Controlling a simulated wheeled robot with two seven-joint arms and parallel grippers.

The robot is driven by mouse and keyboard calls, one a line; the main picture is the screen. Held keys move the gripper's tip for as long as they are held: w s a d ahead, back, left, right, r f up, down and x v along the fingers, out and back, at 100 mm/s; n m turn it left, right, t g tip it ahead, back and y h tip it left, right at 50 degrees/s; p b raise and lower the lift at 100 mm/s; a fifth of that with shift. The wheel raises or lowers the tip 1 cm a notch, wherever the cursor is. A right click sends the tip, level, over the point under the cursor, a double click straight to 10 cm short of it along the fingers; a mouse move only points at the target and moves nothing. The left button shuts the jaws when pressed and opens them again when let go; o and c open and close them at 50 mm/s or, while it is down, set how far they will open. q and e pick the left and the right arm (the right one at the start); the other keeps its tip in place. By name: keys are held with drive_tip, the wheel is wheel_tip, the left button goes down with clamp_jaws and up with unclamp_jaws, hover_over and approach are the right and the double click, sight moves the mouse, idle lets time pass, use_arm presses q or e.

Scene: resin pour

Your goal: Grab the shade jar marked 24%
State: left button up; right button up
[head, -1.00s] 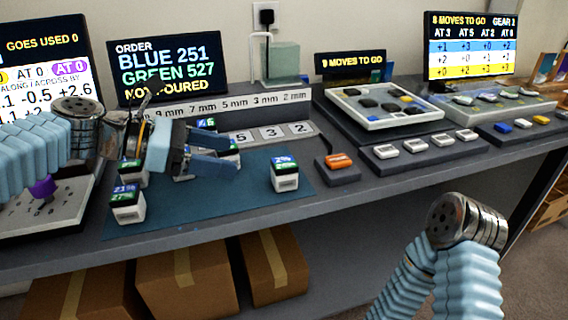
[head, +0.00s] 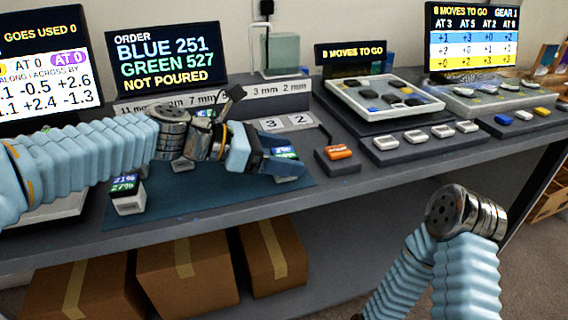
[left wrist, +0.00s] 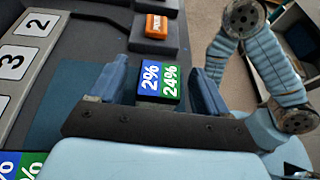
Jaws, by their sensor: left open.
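The shade jar marked 24% (left wrist: 160,80) shows in the left wrist view with a blue 2% and a green 24% on its lid. The left gripper is open and holds nothing. My right arm shows at the lower right, but its gripper is out of view.
Another jar marked 21% and 27% (head: 127,195) stands at the left of the blue mat (head: 215,203). An orange button block (head: 338,154) lies just right of the mat. Number tiles (head: 285,122) lie behind the gripper.

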use_arm(q)
drive_tip(key=shift+c, duration=0.4)
drive_tip(key=c, duration=1)
